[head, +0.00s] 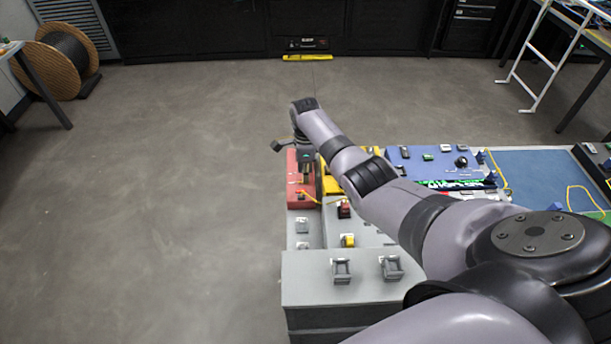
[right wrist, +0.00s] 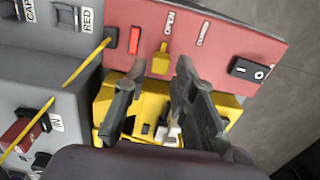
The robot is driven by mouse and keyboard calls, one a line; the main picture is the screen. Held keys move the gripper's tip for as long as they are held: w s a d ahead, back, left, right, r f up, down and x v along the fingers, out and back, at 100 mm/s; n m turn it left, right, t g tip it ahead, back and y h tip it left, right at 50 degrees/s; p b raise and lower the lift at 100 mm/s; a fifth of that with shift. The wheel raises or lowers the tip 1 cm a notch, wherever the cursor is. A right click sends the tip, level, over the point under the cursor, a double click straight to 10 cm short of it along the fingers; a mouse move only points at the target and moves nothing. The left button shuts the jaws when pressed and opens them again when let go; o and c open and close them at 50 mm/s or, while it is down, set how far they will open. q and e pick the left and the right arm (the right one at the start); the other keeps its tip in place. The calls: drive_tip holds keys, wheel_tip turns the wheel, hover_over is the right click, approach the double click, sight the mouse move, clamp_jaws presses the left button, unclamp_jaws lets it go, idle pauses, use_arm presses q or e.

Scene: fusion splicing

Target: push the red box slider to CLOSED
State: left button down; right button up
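The red box (head: 299,188) stands at the left end of the bench in the head view. In the right wrist view its red face (right wrist: 215,45) fills the top. A yellow slider knob (right wrist: 161,60) sits on that face, below two sideways labels; the right one seems to read CLOSED. The knob is nearer the left label. My right gripper (right wrist: 160,68) is open and empty, its fingertips on either side of the knob in the picture. I cannot tell whether they touch it. In the head view the right gripper (head: 305,168) hangs over the red box. My left gripper is not in view.
A yellow box (right wrist: 110,97) lies just below the red face, under my fingers. The red face also has a red window (right wrist: 135,40) and a black rocker switch (right wrist: 250,69). A yellow cable (right wrist: 86,63) runs at left. Open floor (head: 170,200) lies left of the bench.

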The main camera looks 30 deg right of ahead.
drive_tip(key=shift+f, duration=1.25)
clamp_jaws()
